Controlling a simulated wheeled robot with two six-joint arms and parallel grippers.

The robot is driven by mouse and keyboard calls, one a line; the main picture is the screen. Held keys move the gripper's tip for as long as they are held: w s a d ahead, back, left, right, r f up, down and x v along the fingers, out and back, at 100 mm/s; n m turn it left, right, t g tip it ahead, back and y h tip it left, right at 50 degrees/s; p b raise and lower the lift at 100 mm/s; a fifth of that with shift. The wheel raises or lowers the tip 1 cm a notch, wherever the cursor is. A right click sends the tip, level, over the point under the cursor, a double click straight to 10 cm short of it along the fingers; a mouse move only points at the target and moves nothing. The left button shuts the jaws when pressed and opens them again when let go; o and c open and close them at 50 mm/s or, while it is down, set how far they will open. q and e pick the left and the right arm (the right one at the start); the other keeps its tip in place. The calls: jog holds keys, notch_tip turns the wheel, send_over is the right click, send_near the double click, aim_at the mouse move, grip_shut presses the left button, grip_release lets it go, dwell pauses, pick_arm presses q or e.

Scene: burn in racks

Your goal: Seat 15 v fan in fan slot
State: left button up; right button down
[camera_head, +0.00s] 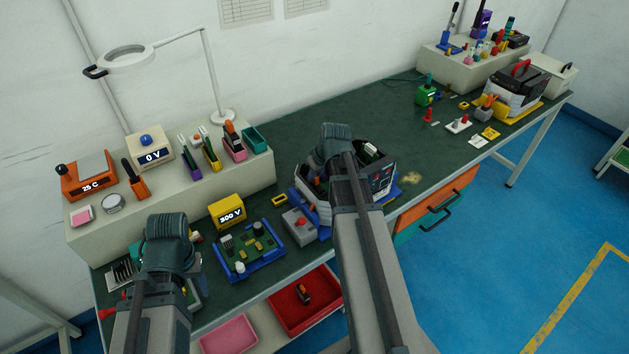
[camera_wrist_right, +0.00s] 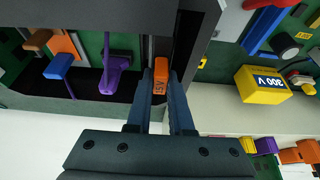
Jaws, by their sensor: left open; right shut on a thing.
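In the head view my right wrist hides much of the case. I cannot make out the fan slot, or whether the fan touches it. My left gripper (camera_head: 168,255) is open at the left end of the bench; its fingertips are mostly hidden by its own wrist.
Inside the case are a purple part (camera_wrist_right: 117,76) and a blue part (camera_wrist_right: 59,66). A yellow 300 V box (camera_head: 226,212), a blue-framed circuit board (camera_head: 250,252) and a grey box with a red knob (camera_head: 299,224) stand left of the case.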

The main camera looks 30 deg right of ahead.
jog(key=shift+r, duration=0.1)
jog(key=c, duration=1.1)
grip_release()
jog(key=p+v, duration=1.1)
jog(key=v, duration=0.1)
jog(key=shift+r, duration=0.1)
